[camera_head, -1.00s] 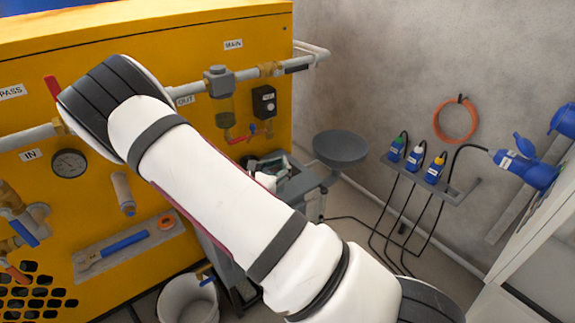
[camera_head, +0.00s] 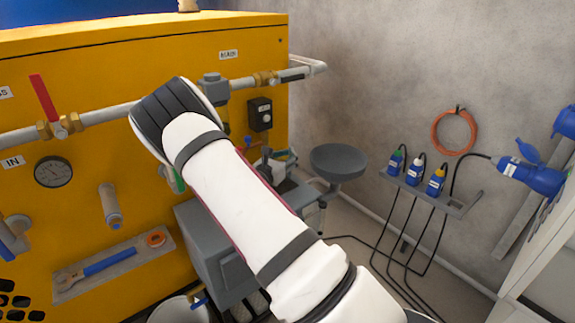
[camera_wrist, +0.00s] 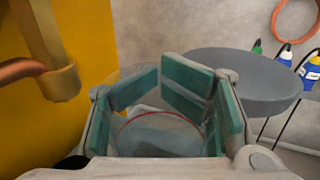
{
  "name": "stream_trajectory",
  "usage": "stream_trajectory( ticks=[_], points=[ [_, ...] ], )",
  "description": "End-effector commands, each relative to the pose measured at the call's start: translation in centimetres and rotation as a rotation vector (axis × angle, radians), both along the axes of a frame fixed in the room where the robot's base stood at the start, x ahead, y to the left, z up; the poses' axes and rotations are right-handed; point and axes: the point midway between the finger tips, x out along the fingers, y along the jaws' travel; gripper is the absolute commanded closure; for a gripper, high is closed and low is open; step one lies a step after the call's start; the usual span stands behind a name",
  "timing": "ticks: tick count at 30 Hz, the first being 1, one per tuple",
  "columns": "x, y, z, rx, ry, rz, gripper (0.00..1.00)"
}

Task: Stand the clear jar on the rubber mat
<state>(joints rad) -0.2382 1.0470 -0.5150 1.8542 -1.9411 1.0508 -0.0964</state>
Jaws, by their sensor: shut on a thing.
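In the wrist view my gripper (camera_wrist: 178,105) has its green-padded fingers closed around the clear jar (camera_wrist: 155,130). The jar is see-through, with a thin reddish rim line, and its outline is faint. In the head view my arm covers most of the gripper; a bit of green and white shows behind it near the grey bench. The jar is not distinct there. I cannot make out the rubber mat for sure; a dark patch on the grey bench top (camera_head: 305,191) shows beside my arm.
The yellow machine (camera_head: 120,75) with pipes and valves is at left. A wall shelf (camera_head: 432,192) holds several blue bottles. A white bucket (camera_head: 178,311) is below.

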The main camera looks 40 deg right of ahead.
Motion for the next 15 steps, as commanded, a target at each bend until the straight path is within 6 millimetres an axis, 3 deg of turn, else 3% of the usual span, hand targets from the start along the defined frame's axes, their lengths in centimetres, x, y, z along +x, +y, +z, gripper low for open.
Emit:
stream_trajectory(
  ticks=[1,4,15],
  points=[
    [0.0,0.1,-1.5,0.001,0.003,0.002,1.0],
    [0.0,0.1,-2.5,0.001,0.002,0.001,1.0],
    [0.0,0.1,-2.7,0.001,0.002,0.001,1.0]
  ],
)
